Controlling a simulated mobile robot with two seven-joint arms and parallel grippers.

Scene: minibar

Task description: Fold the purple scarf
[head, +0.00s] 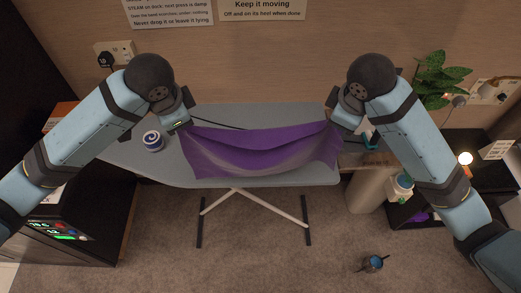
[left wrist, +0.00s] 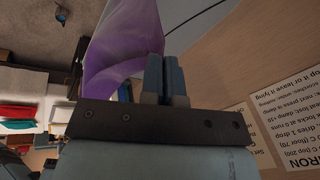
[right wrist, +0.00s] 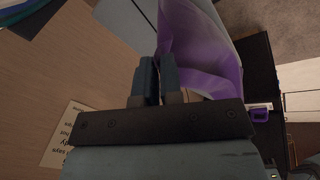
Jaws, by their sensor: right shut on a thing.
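The purple scarf (head: 262,150) hangs stretched between my two grippers above the grey ironing board (head: 150,172). Its top edge sags in the middle and its lower edge spreads toward the front of the board. My left gripper (head: 184,125) is at its upper left corner. In the left wrist view the fingers (left wrist: 163,72) are close together, with the scarf (left wrist: 125,40) running from them. My right gripper (head: 333,126) is shut on the upper right corner. The scarf (right wrist: 195,50) also runs from its fingers in the right wrist view. The pinched cloth is mostly hidden by the fingers.
A blue-and-white round object (head: 153,140) stands on the board left of the scarf. A beige cylindrical bin (head: 368,190) stands at the board's right end. A plant (head: 440,75) is at the back right. A small dark cup-like object (head: 371,263) is on the carpet.

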